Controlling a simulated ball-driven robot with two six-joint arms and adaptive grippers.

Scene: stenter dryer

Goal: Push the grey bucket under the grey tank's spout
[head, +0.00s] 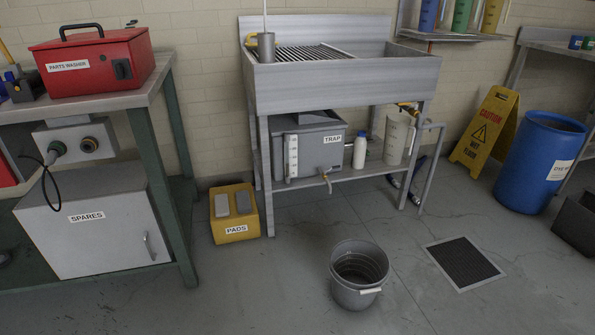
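The grey bucket (358,290) stands upright on the floor in front of the sink, with a pale handle grip on its front side. It looks empty, though its bottom is dark. The grey tank (318,150), labelled TRAP, sits on the low shelf under the sink. The bucket is apart from the spout, nearer to me and slightly to the right. Neither of my grippers shows in the head view.
A yellow PADS box (235,228) stands on the floor left of the sink legs. A floor drain grate (463,262) lies right of the bucket. A white bottle (360,151) stands beside the tank. A yellow wet-floor sign (486,131) and blue drum (538,163) stand at right.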

